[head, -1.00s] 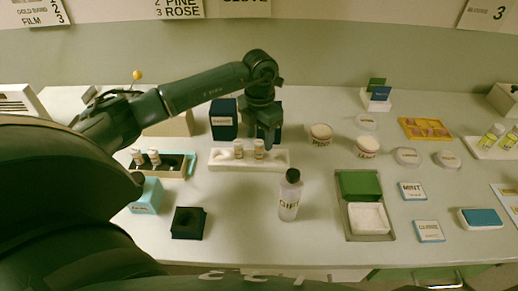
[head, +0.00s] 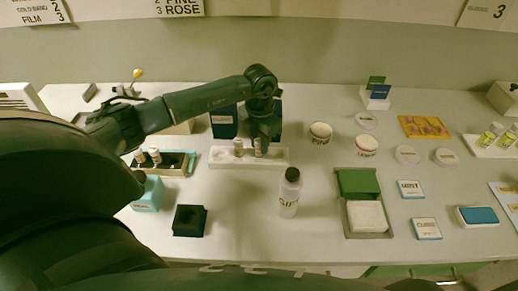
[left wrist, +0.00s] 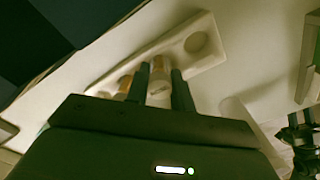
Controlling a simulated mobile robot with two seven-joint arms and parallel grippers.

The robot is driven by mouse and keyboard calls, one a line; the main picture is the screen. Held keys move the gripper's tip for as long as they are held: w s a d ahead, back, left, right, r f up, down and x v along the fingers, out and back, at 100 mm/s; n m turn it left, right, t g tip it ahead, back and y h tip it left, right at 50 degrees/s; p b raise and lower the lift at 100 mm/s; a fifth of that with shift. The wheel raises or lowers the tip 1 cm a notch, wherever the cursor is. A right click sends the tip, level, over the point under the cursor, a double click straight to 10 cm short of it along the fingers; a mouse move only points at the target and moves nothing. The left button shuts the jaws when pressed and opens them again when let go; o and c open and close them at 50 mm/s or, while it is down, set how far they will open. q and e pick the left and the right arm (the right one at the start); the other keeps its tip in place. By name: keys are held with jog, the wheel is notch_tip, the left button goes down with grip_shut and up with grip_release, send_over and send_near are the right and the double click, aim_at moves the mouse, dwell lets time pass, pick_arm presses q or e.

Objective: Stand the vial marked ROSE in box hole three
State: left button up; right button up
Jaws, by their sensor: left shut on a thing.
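My left gripper (head: 261,150) is shut on a small white vial with a brown cap (left wrist: 158,88). The vial's label is too blurred to read. The held vial is at the white tray (head: 222,162), and I cannot tell whether it is lifted. A second capped vial (head: 239,147) stands to its left in the tray. An empty round hole (left wrist: 196,42) shows in the tray in the left wrist view. A box (head: 188,167) at the left holds two vials (head: 139,156) (head: 154,154) and has a dark free area at its right.
A clear bottle with a black cap (head: 289,195) stands in front of the tray. A black block (head: 190,220) and a light blue box (head: 147,196) are at front left. Dark blue boxes (head: 224,123) stand behind the tray. A wall sign (head: 180,8) reads PINE and 3 ROSE.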

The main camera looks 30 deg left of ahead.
pick_arm(q)
jog(key=shift+c, duration=0.9)
jog(key=shift+r, duration=0.1)
